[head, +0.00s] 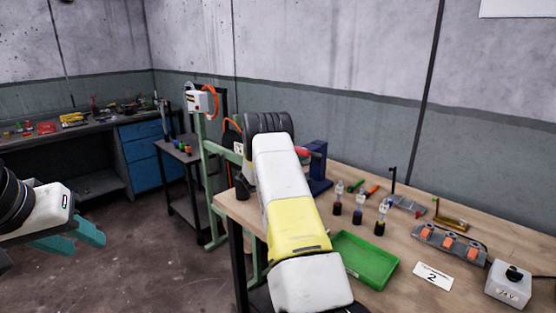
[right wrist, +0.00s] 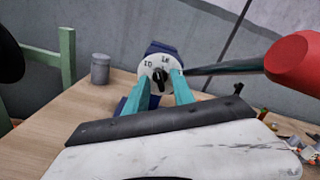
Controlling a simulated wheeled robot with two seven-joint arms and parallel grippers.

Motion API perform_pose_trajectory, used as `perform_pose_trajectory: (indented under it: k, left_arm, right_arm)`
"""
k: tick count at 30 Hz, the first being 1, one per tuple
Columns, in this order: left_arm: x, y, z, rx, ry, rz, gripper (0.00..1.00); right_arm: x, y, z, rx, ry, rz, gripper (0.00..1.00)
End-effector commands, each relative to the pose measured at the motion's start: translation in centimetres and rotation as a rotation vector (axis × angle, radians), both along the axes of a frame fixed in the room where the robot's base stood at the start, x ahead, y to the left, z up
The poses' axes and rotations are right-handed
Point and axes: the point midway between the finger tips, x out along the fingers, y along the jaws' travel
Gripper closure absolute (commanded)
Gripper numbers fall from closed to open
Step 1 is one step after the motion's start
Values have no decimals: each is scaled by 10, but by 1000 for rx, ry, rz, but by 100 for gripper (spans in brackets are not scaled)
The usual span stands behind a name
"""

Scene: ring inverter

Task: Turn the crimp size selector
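The crimp size selector (right wrist: 159,79) is a small black knob on a round white dial (right wrist: 152,63) with number marks, seen in the right wrist view. The dial sits on a blue crimping tool (right wrist: 160,47), which also shows partly behind my right arm in the head view (head: 319,168). The teal fingers of my right gripper (right wrist: 162,73) stand on either side of the knob, apart, with a gap between them. Whether a fingertip touches the knob is unclear. In the head view my right arm hides this gripper. My left gripper (head: 92,237) is open and empty at the left, over the floor.
A red-ended lever (right wrist: 290,65) reaches out to the right of the dial. A grey cylinder (right wrist: 100,69) stands left of it. On the workbench (head: 403,283) are a green tray (head: 364,262), several small bottles and a grey 24 V box (head: 508,285).

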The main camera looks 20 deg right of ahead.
Motion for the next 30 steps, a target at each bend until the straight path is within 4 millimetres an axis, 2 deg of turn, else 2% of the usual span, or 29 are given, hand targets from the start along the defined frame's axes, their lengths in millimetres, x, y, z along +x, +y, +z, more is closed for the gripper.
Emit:
perform_pose_trajectory:
  k: [7, 11, 12, 22, 30]
  left_arm:
    - [0, 0, 0, 0, 0, 0, 64]
    - [0, 0, 0, 0, 0, 0, 64]
    - [0, 0, 0, 0, 0, 0, 64]
    - [0, 0, 0, 0, 0, 0, 64]
    - [0, 0, 0, 0, 0, 0, 64]
  right_arm:
    - [0, 0, 0, 0, 0, 1, 72]
    - [0, 0, 0, 0, 0, 1, 98]
    - [0, 0, 0, 0, 0, 1, 100]
    - [0, 0, 0, 9, -21, 1, 100]
    - [1, 1, 0, 61, -149, 1, 100]
